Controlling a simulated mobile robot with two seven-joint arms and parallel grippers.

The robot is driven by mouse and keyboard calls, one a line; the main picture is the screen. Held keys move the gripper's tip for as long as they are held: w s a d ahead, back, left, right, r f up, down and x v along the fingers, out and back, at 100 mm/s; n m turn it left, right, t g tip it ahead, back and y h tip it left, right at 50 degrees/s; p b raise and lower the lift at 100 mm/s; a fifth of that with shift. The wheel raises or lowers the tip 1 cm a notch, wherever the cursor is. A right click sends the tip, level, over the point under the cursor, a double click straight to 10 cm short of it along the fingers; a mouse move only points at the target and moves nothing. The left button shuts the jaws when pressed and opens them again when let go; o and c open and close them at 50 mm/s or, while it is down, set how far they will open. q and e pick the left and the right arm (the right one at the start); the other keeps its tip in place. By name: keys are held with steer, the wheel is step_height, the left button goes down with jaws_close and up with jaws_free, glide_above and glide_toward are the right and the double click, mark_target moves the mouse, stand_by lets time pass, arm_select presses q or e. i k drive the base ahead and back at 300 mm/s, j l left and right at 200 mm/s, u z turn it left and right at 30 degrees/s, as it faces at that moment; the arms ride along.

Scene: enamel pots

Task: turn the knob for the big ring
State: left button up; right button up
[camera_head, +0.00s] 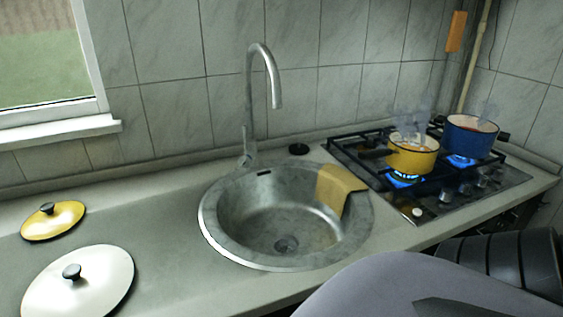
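The black gas hob (400,196) is set in the counter at the right. Several dark knobs, among them one knob (446,194) at the left of the row, run along its front right part. Which knob serves the big ring cannot be told. A yellow pot (413,158) stands over a lit blue flame (406,180), and a blue pot (470,138) stands farther right over another lit flame (460,160). Steam rises above both pots. Neither gripper is in view; parts of my own arm fill the lower right.
A round steel sink (230,225) with a tall tap (249,105) lies left of the hob. A yellow cloth (340,186) hangs over its rim. A yellow lid (54,222) and a white lid (85,285) lie on the counter at the left.

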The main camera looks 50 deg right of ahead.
mark_target(463, 189)
steer(key=z, duration=2.85)
steer(key=i+l+z, duration=0.15)
steer(key=i+j, duration=0.05)
